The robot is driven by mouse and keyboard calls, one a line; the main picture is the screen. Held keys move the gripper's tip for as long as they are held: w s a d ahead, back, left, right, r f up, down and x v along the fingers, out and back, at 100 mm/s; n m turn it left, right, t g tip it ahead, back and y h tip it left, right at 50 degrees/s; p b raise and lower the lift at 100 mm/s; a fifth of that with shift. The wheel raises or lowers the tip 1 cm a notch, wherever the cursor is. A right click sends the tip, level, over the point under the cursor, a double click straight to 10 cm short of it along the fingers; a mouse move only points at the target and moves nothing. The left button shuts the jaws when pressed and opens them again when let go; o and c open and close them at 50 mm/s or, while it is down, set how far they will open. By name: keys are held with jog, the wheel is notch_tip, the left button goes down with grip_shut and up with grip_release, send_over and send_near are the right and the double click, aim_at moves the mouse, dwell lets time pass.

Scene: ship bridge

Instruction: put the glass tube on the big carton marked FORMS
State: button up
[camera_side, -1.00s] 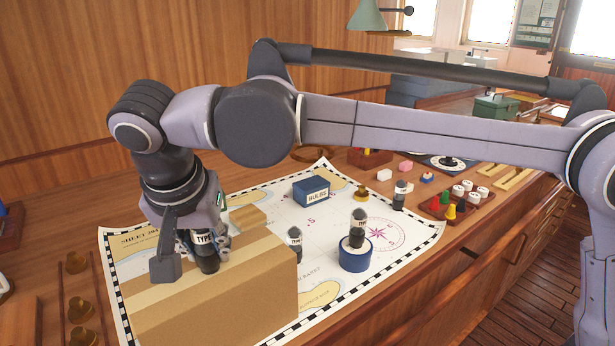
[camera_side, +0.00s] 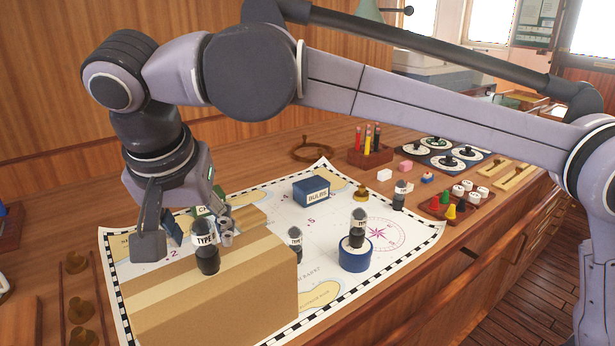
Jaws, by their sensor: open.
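A glass tube (camera_side: 206,258) with a dark base and a label reading TYPE stands upright on top of the big brown carton (camera_side: 215,300), near its left part. The carton's FORMS marking does not show from this side. My gripper (camera_side: 187,236) is open, at the left of the tube and close to it, with its fingers spread. I cannot tell whether a finger still touches the tube. Similar tubes stand on the chart (camera_side: 295,246), on a round blue stand (camera_side: 357,234) and farther back (camera_side: 400,197).
A blue BULBS box (camera_side: 311,191) sits on the chart (camera_side: 265,198) behind the carton. A green box (camera_side: 208,211) is partly hidden behind my gripper. Brass weights (camera_side: 82,300) stand at the left. A pencil rack (camera_side: 370,153) and game pieces (camera_side: 450,208) are at the back right.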

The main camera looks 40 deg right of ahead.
jog(key=v, duration=0.7)
jog(key=w+d+f+n+y, duration=0.1)
jog(key=d+f+n, duration=0.15)
jog(key=d, duration=0.85)
jog(key=w+d+f+n+y, duration=0.1)
jog(key=d+f, duration=0.2)
jog(key=d, duration=0.8)
jog(key=s+d+f+n+t, duration=0.1)
jog(key=s+d+f, duration=0.4)
jog(key=d+f, duration=0.2)
jog(key=s+d+f+n+t, duration=0.2)
jog(key=s+d+f, duration=0.3)
jog(key=f, duration=0.5)
jog(key=shift+s+d+y, duration=0.3)
jog(key=shift+s+d, duration=0.05)
jog(key=shift+d, duration=0.85)
